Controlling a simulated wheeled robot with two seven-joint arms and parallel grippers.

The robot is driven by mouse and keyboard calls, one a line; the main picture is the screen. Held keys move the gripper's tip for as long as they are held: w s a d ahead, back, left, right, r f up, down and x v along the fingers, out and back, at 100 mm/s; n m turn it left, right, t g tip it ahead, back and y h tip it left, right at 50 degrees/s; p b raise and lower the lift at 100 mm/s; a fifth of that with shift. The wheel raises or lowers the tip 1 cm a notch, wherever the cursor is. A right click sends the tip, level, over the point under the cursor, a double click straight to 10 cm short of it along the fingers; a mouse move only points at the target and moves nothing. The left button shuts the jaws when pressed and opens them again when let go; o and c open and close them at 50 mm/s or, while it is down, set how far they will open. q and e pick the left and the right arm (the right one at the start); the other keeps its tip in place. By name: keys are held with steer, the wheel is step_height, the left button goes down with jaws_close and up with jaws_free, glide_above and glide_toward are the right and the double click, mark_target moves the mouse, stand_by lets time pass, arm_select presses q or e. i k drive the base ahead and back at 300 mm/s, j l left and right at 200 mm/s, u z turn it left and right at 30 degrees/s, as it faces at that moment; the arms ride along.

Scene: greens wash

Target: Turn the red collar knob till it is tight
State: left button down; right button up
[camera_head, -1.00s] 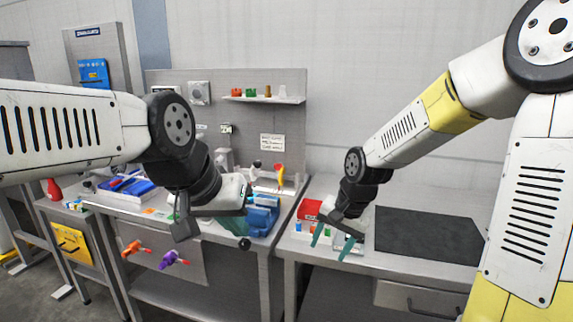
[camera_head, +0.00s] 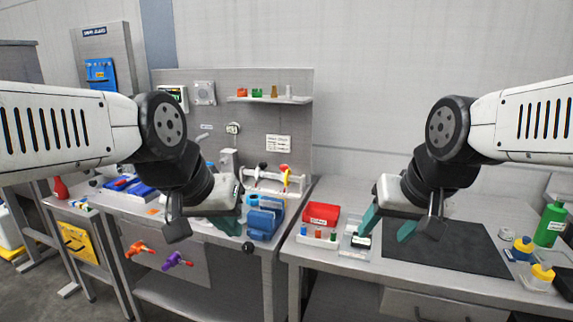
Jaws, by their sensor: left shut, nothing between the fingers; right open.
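A small red knob (camera_head: 284,167) shows on top of a yellow part in the white rack at the back of the left bench. It is too small to tell whether it is the collar knob or how tight it sits. My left gripper (camera_head: 229,223) is shut and empty, in front of the blue vise-like block (camera_head: 262,220) and apart from the red knob. My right gripper (camera_head: 388,226) is open and empty above the right bench, near the left edge of the dark mat. Its teal fingers are spread.
A red box (camera_head: 321,213) and a tray of small bottles (camera_head: 317,240) stand left of the dark mat (camera_head: 460,250). Orange (camera_head: 138,247) and purple (camera_head: 177,259) handles stick out from the left bench front.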

mark_target(283, 167)
steer(key=i+u, duration=0.4)
steer(key=i+l+u, duration=0.15)
steer(key=u, duration=0.2)
steer(key=i+l+u, duration=0.2)
steer(key=u, duration=0.2)
steer(key=i, duration=0.1)
